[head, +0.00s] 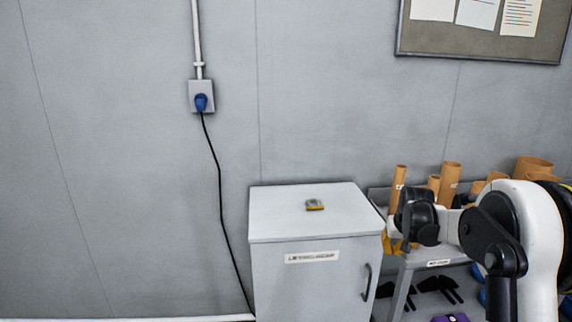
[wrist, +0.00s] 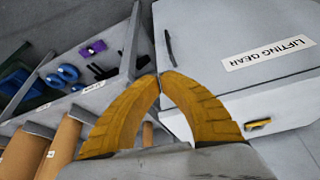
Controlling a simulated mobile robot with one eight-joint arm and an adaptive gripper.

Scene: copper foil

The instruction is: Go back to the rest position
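My gripper (head: 388,244) shows in the head view at the right edge of the cabinet, partly hidden behind my own wrist. In the wrist view its two orange fingers (wrist: 160,75) curve together and their tips meet. Nothing shows between them. My arm is bent at the right of the head view, in front of the shelf.
A grey cabinet (head: 290,222), labelled for lifting gear, has a small yellow and grey item (head: 314,205) on top. A shelf rack (head: 412,262) with cardboard tubes (head: 450,182) stands at its right. A black cable (head: 220,190) hangs down the wall. The left side is clear.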

